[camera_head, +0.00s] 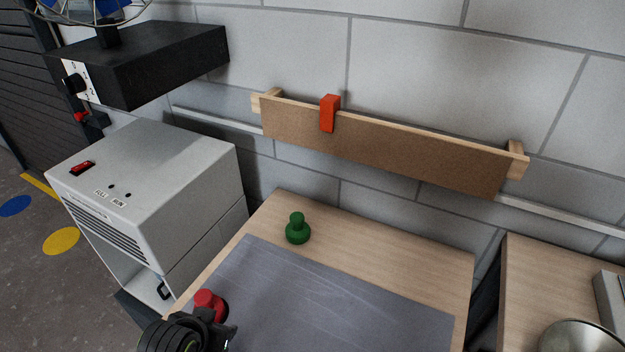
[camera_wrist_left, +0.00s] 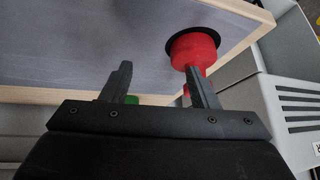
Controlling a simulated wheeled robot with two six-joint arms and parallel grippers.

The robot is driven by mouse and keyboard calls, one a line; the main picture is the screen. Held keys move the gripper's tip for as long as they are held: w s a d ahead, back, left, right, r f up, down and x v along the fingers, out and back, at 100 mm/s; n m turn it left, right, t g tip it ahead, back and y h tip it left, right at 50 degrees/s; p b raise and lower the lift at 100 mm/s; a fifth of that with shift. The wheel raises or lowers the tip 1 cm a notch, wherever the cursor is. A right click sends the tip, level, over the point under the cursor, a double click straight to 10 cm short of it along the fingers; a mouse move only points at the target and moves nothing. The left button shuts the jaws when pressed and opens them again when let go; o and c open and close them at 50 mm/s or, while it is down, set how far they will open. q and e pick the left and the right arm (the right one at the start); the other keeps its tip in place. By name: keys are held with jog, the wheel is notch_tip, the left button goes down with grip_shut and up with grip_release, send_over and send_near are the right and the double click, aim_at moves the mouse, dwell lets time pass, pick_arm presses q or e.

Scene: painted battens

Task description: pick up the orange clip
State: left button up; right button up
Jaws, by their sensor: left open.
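The orange clip (camera_head: 329,114) sits over the top edge of a brown batten board (camera_head: 390,150) on the wall in the head view, left of the board's middle. My left gripper (camera_head: 222,332) is low at the bottom left of the head view, well away from the clip and beside a red knobbed piece (camera_head: 208,302). In the left wrist view the two fingers of this gripper (camera_wrist_left: 161,88) stand apart with nothing held between them. The clip does not show in the wrist view. My right gripper is not in view.
A wooden table (camera_head: 380,245) with a grey mat (camera_head: 330,305) lies below the board. A green knobbed piece (camera_head: 297,230) stands on it. A grey machine (camera_head: 150,185) and black box (camera_head: 150,65) are at left. A metal bowl (camera_head: 578,337) is at bottom right.

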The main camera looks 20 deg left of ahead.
pick_arm(q)
jog(key=w+d+r+m+t+h, duration=0.1)
jog(key=w+d+r+t, duration=0.2)
jog(key=w+r, duration=0.5)
jog(key=w+d+r+t+h, duration=0.1)
jog(key=w+d+r+t, duration=0.15)
jog(key=w+r, duration=0.55)
jog(key=m+t+h, duration=0.1)
jog(key=t+h, duration=0.2)
jog(key=t, duration=0.3)
send_near(333, 98)
jog(key=shift+g, duration=0.25)
jog(key=p+x, duration=0.1)
jog(key=x, duration=0.1)
jog(key=p+x, duration=0.1)
jog(key=x, duration=0.1)
jog(key=f+p+x, duration=0.1)
jog(key=x, duration=0.1)
jog(key=shift+w+a, duration=0.3)
jog(key=shift+w, duration=0.1)
jog(key=p+x, duration=0.1)
jog(key=x, duration=0.1)
jog(key=p+x, duration=0.1)
jog(key=x, duration=0.1)
jog(key=shift+r+p, duration=0.3)
jog(key=shift+r, duration=0.05)
jog(key=shift+w+d+f, duration=0.1)
jog(key=shift+w+d, duration=0.05)
jog(key=shift+w, duration=0.4)
jog(key=c, duration=1)
